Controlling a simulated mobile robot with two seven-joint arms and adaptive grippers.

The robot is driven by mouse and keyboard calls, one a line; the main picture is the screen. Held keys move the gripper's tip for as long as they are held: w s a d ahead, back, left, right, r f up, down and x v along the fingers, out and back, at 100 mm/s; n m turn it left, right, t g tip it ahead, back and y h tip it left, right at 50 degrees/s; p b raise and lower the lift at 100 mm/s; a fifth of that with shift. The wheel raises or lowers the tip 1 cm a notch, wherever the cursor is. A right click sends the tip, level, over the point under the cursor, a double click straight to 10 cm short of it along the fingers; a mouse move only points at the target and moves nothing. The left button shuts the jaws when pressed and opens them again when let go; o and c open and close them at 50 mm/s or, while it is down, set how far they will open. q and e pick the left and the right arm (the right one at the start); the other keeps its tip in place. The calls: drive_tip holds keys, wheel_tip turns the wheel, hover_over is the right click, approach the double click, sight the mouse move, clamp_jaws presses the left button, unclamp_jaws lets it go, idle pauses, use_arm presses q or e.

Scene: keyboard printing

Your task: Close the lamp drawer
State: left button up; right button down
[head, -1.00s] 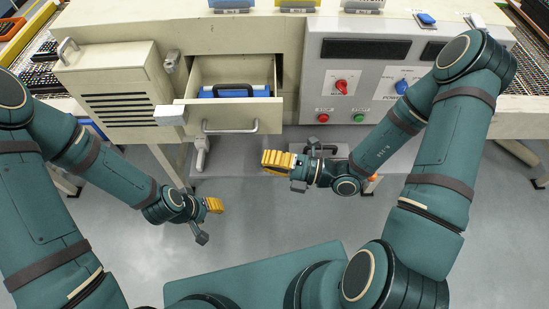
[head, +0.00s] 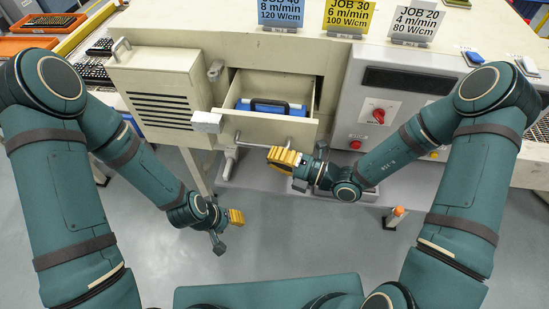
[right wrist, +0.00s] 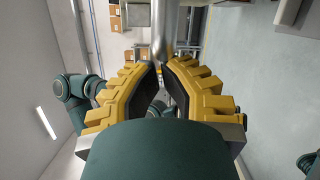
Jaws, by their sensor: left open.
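The lamp drawer (head: 232,124) is pulled out of the cream machine, with a blue item with a dark handle (head: 268,106) inside. A metal bar handle (head: 258,146) crosses its front. My right gripper (head: 284,157) is at the right part of the handle, covering some of it. In the right wrist view, its yellow fingers (right wrist: 158,66) curve together with their tips almost meeting, just below a metal bar (right wrist: 161,30). No grip on the bar is clear. My left gripper (head: 236,217) is open and empty, low and left of the drawer, over the floor.
A louvred cream box (head: 160,97) stands left of the drawer. A grey control panel (head: 375,125) with a red knob is on the right. Job signs (head: 350,14) stand on top. Bare floor (head: 300,240) lies in front.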

sight(284, 109)
drive_tip(key=w, duration=0.2)
drive_tip(key=w+d+p, duration=0.1)
drive_tip(key=w, duration=0.4)
drive_tip(key=shift+w+d+p, duration=0.3)
drive_tip(key=shift+d, duration=0.1)
drive_tip(key=w, duration=0.3)
drive_tip(key=w+d, duration=0.1)
drive_tip(key=w, duration=0.2)
drive_tip(key=w+d, duration=0.1)
drive_tip(key=w, duration=0.2)
drive_tip(key=shift+w+d+b, duration=0.15)
drive_tip(key=shift+w+b, duration=0.15)
drive_tip(key=shift+r, duration=0.1)
